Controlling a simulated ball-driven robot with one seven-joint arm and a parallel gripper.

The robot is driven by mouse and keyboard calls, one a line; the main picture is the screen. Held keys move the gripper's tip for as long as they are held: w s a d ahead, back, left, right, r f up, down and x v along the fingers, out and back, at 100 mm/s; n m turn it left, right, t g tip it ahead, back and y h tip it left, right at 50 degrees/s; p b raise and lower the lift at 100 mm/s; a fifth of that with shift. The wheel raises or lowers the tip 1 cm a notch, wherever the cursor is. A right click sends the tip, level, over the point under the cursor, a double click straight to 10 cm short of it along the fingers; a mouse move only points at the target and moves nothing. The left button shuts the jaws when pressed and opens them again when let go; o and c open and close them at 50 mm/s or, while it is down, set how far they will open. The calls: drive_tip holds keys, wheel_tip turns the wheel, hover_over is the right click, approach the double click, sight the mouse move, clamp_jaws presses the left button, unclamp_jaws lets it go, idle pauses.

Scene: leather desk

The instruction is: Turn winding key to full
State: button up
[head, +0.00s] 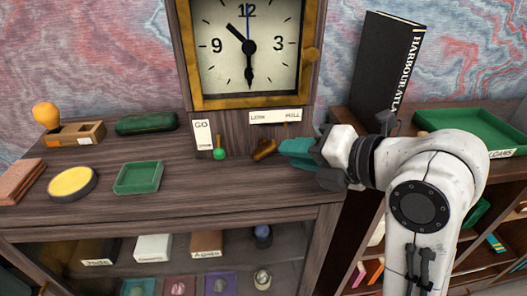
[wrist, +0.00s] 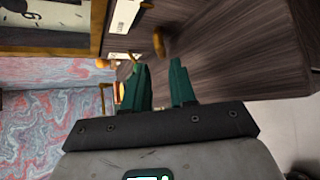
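The brass winding key (head: 264,150) sticks out low on the front of the wooden clock case, below a white plate (head: 276,117) marked LOW and FULL. My gripper (head: 284,147), with teal fingers, points left at the key from its right side in the head view. In the wrist view, the two fingers (wrist: 159,67) stand apart with an empty gap. The key (wrist: 158,43) shows just beyond the fingertips, roughly in line with the gap. The fingers do not appear to close on it.
A green-knobbed lever (head: 219,154) under a GO/STOP plate (head: 203,134) stands left of the key. The clock face (head: 248,46) is above. A green tray (head: 138,177), yellow round pad (head: 72,184) and dark green case (head: 146,123) lie further left. A black book (head: 385,68) stands behind my arm.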

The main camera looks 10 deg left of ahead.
sight(270, 152)
drive_tip(key=p+x, duration=0.1)
drive_tip(key=x, duration=0.6)
drive_tip(key=shift+w+a+f, duration=0.1)
drive_tip(key=shift+w+a, duration=0.1)
clamp_jaws()
